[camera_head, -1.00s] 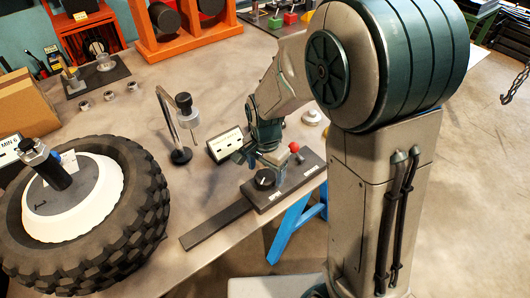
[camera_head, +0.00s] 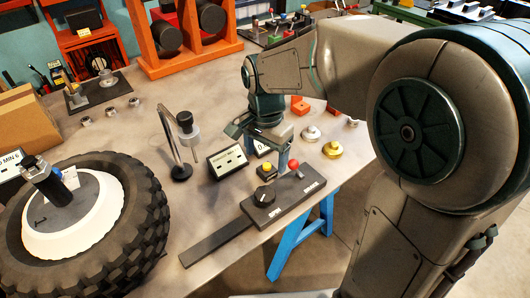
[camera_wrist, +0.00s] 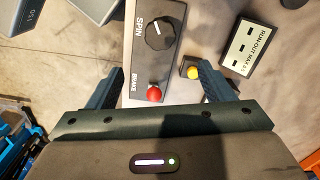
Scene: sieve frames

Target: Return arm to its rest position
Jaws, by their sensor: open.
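My gripper (camera_head: 262,146) hangs over the bench in the head view, above the far side of a dark control box (camera_head: 290,203). In the wrist view my gripper (camera_wrist: 161,72) has its two fingers wide apart, with nothing held between them. The box (camera_wrist: 143,30) carries a black SPIN knob (camera_wrist: 160,30) and a red BRAKE knob (camera_wrist: 154,93). The red knob and a yellow knob (camera_wrist: 193,72) show between the fingers from above, apparently untouched. My arm reaches in from the right and hides part of the bench behind it.
A wheel with a black tyre (camera_head: 139,225) lies at the left. A gauge stand (camera_head: 168,135) and a run-out sign (camera_head: 227,161) stand near my gripper. Brass and steel weights (camera_head: 332,150) sit to its right. A blue trestle (camera_head: 287,252) shows below the bench edge.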

